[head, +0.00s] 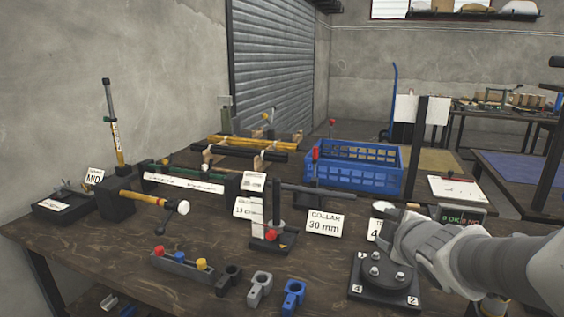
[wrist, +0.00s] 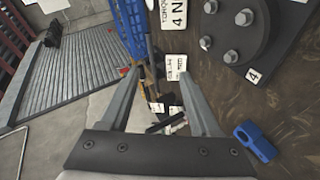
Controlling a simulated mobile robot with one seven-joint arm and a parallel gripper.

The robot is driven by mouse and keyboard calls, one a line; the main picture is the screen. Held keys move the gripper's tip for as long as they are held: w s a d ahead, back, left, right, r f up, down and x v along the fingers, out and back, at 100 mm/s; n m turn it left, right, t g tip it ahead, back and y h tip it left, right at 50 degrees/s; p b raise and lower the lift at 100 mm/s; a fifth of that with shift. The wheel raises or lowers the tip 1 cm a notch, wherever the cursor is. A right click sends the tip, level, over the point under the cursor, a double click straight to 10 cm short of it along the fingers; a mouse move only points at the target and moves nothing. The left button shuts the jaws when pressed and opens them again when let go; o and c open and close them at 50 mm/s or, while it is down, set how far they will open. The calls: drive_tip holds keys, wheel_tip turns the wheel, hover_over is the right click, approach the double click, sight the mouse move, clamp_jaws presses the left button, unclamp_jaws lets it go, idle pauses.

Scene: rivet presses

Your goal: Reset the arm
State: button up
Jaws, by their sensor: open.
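My arm (head: 490,258) reaches in from the right edge of the head view, over the right part of the workbench. In the wrist view, the two fingers of my gripper (wrist: 159,76) stand well apart with nothing between them. The gripper points across the bench, and the view is strongly tilted. A black round flange with bolts (head: 385,278) lies on the bench below my arm. It also shows at the upper right of the wrist view (wrist: 232,28). A blue clamp-like part (head: 292,296) lies left of the flange, apart from the gripper.
A blue crate (head: 352,178) stands behind. A white "COLLAR 30 mm" card (head: 324,223) stands mid-bench. A red-knobbed tool (head: 271,238) and a block with coloured knobs (head: 182,266) stand left. Grey (head: 259,290) and black (head: 229,281) clamp parts lie in front. Bare wood shows at the front left.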

drive_tip(key=s+a+f+m+g, duration=0.1)
drive_tip(key=s+a+m+g, duration=0.3)
drive_tip(key=s+m, duration=0.5)
drive_tip(key=s+a+f+m+g, duration=0.25)
drive_tip(key=s+m, duration=0.25)
drive_tip(key=s, duration=0.8)
wheel_tip(320, 180, up, 24)
drive_tip(key=p, duration=2.3)
drive_tip(key=shift+w+a+g, duration=0.15)
drive_tip(key=shift+g, duration=0.3)
drive_tip(key=shift+a+f, duration=0.15)
